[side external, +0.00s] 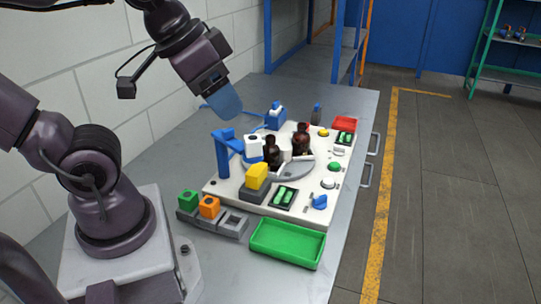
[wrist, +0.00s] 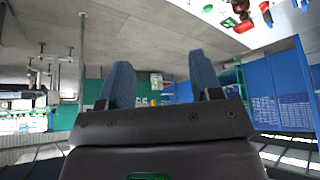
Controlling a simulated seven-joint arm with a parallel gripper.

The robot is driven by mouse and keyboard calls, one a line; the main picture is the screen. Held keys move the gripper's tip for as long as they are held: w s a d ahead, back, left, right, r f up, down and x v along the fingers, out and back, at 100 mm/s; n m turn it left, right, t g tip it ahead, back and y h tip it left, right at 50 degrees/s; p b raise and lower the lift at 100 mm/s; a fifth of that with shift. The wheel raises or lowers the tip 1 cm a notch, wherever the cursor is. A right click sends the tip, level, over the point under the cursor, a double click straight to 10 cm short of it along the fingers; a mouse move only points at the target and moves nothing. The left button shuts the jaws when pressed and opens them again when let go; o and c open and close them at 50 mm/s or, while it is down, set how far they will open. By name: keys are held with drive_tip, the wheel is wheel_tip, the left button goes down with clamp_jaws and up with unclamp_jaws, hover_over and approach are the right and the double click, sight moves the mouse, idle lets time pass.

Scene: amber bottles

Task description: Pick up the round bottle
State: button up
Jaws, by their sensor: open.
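Two dark amber bottles stand upright on the white board (side external: 225,190). One amber bottle (side external: 272,154) is nearer my arm, and the other amber bottle (side external: 301,141) is just right of and behind it. The second looks wider, but I cannot tell surely which is round. Their lower parts are partly hidden by white and grey fittings. My gripper (side external: 227,104) is up in the air, left of and above the bottles, apart from everything. In the wrist view its two blue fingers (wrist: 161,78) are spread with nothing between them.
A blue bracket (side external: 222,155) rises at the board's left, near the bottles. A yellow block (side external: 257,176) stands in front of them. The bench behind my gripper is clear.

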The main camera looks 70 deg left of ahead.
drive_tip(key=m+g, duration=0.6)
drive_tip(key=m, duration=0.5)
hover_over(270, 137)
wheel_tip(270, 137, down, 11)
wheel_tip(270, 137, down, 13)
drive_tip(key=shift+r, duration=0.1)
drive_tip(key=shift+c, duration=0.4)
clamp_jaws()
